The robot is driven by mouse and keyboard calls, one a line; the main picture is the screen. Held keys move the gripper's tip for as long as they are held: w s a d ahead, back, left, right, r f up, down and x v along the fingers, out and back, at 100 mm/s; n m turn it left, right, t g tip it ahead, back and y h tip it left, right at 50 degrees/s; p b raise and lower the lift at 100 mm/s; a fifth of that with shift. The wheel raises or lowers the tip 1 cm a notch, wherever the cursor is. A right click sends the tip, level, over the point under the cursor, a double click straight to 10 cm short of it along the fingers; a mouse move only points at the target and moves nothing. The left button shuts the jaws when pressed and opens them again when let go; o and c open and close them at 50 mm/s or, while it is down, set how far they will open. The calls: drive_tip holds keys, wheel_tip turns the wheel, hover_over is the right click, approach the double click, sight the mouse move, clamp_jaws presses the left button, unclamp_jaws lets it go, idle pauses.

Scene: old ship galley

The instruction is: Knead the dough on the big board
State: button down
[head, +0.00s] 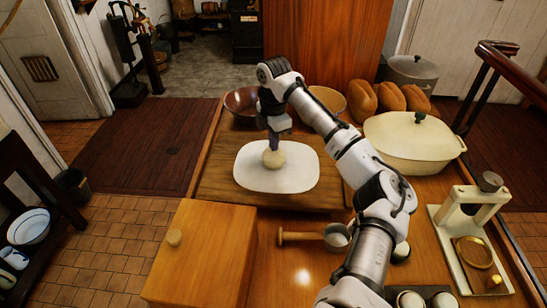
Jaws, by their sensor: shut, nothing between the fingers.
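A round, pale ball of dough (274,159) sits on a white, rounded slab or platter (300,178). The slab lies on a large wooden board (222,190) on the table. My gripper (273,146) points straight down over the dough, shut and empty. Its fingertips are at or just above the top of the dough; I cannot tell whether they touch or press it. The gripper hides part of the dough's far side.
Behind the board are a dark bowl (241,100), a tan bowl (328,98) and bread loaves (391,97). A cream lidded pot (414,140) stands right. In front are a wooden box (205,250), a wooden-handled pan (315,237) and a scale-like device (470,240).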

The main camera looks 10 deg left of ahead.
drive_tip(key=shift+f, duration=0.35)
idle(0.7)
drive_tip(key=shift+r, duration=0.1)
idle(0.4)
drive_tip(key=shift+r, duration=3.1)
drive_tip(key=shift+f, duration=0.1)
